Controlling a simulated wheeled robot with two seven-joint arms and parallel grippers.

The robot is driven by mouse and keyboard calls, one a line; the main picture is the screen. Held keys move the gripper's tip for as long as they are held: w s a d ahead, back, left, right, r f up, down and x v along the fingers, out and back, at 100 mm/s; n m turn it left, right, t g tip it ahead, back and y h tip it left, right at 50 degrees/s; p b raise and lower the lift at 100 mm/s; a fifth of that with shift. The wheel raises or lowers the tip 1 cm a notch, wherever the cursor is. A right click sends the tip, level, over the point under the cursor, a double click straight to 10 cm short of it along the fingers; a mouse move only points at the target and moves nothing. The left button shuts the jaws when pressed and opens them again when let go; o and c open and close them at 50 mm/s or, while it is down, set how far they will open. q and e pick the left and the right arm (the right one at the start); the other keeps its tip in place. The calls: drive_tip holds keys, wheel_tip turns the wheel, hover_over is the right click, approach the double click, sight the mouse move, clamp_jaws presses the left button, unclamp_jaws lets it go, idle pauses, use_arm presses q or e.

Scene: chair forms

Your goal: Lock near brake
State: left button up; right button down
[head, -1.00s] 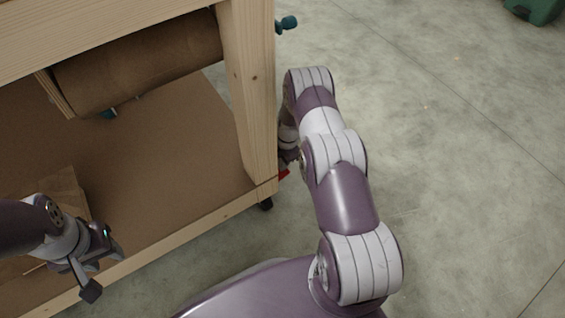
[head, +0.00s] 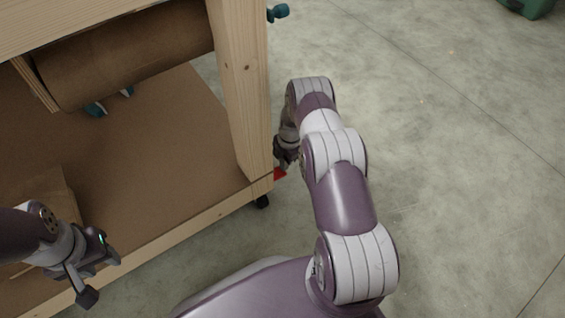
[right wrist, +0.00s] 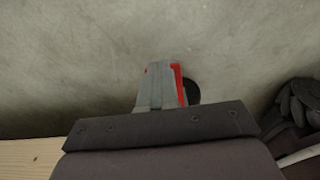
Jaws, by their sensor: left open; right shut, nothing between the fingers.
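A red brake tab (head: 279,174) shows in the head view just right of the near corner leg's foot. In the right wrist view, the red brake (right wrist: 178,82) shows beside and behind my fingertips, with a black wheel (right wrist: 193,92) to its right. My right gripper (right wrist: 160,75) is shut with nothing between its fingers. It points down at the brake; I cannot tell whether it touches. In the head view my right gripper (head: 284,160) is partly hidden behind the arm. My left gripper (head: 98,277) is open and empty, over the bench's lower shelf edge at the left.
The wooden bench (head: 238,80) fills the left, with a brown paper roll (head: 130,60) under its top and a lower shelf (head: 170,140). A black caster (head: 262,201) stands under its corner. Open concrete floor (head: 450,180) lies to the right.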

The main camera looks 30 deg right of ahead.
use_arm(q)
drive_tip(key=shift+f+b, duration=0.6)
drive_tip(key=shift+f, duration=0.2)
use_arm(e)
drive_tip(key=shift+d+f, duration=0.2)
drive_tip(key=shift+f, duration=0.85)
